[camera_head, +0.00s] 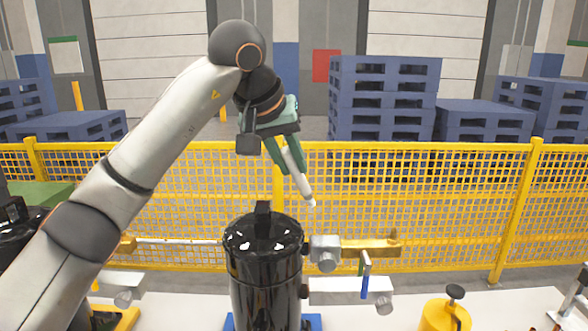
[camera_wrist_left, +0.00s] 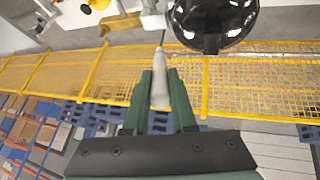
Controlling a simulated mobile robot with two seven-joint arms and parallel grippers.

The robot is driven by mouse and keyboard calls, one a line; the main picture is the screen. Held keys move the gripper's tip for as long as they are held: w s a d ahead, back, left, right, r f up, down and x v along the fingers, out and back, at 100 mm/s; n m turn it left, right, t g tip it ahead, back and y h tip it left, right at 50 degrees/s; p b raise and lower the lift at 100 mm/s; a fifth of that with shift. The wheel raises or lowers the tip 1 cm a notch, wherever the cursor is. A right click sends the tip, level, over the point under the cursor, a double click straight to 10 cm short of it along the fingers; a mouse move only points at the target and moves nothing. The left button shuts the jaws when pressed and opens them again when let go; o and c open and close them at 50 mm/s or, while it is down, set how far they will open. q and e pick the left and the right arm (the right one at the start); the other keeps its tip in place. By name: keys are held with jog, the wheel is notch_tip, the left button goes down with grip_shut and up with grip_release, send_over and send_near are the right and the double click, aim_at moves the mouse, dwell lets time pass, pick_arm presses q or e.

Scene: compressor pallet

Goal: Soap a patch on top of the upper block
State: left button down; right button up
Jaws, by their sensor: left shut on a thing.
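My left gripper (camera_head: 283,146) is shut on a slim white bottle (camera_head: 297,177), which tilts with its narrow tip down and to the right. The bottle also shows between the fingers in the left wrist view (camera_wrist_left: 160,85). The upper block (camera_head: 325,252) is a grey metal fitting on the right side of the black cylinder, with a brass-yellow pipe running right from it. The bottle's tip is above the block in the head view, apart from it. No soap patch can be made out on its top. My right gripper is not in view.
The glossy black cylinder (camera_head: 262,262) stands on a blue base. A lower grey block with a blue-handled valve (camera_head: 366,275) sits below. A yellow canister (camera_head: 446,315) stands at right. A yellow mesh fence (camera_head: 430,190) and blue pallets (camera_head: 384,100) lie behind.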

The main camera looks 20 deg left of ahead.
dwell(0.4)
pick_arm(q)
jog(key=shift+f, duration=0.45)
